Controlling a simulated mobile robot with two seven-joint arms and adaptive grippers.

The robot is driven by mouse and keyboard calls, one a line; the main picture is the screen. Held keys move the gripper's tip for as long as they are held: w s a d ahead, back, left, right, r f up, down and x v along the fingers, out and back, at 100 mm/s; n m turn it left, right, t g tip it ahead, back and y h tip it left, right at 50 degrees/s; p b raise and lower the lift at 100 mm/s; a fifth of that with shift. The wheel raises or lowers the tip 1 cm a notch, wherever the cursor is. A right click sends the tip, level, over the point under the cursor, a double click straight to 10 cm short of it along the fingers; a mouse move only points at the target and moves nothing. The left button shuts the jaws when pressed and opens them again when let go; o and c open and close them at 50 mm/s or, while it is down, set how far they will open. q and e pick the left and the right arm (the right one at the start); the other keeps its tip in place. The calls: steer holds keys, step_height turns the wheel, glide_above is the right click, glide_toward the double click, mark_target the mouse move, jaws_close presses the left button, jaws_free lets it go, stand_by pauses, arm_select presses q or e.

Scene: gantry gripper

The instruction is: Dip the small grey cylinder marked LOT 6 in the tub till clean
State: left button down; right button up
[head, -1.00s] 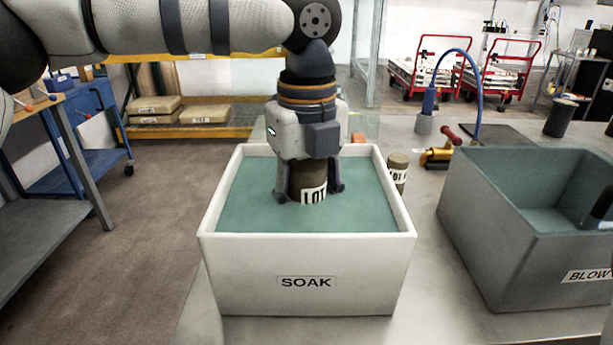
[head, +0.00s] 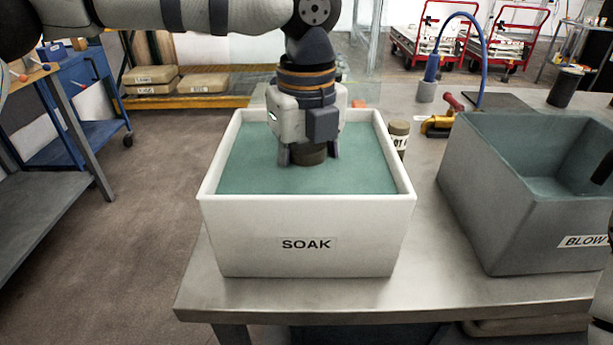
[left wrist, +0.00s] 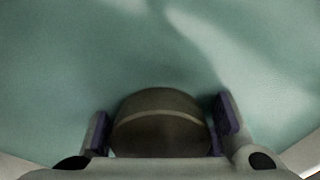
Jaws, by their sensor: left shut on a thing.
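The white tub (head: 305,245) labelled SOAK stands on the bench with blue-green liquid (head: 240,170) in it. My left gripper (head: 308,157) reaches down into the tub, shut on a dark grey-brown cylinder (head: 310,154). The cylinder is upright and its lower part is hidden under the liquid, with no label showing now. In the left wrist view the cylinder (left wrist: 160,125) sits between the two finger pads, with liquid around it. Another small dark cylinder (head: 399,130) with a partly hidden white label stands behind the tub's right side.
A grey tub (head: 500,215), its label partly cut off and reading BLOW, stands to the right. A yellow tool with a red handle (head: 440,122) and a blue hose on a stand (head: 427,85) are behind. Bare bench (head: 440,285) shows in front.

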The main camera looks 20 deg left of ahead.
arm_select(q)
steer(key=shift+r, duration=0.35)
steer(key=shift+f, duration=0.15)
steer(key=shift+f, duration=0.3)
steer(key=shift+r, duration=0.1)
steer(key=shift+r, duration=0.35)
steer(key=shift+f, duration=0.15)
steer(key=shift+f, duration=0.3)
stand_by(0.3)
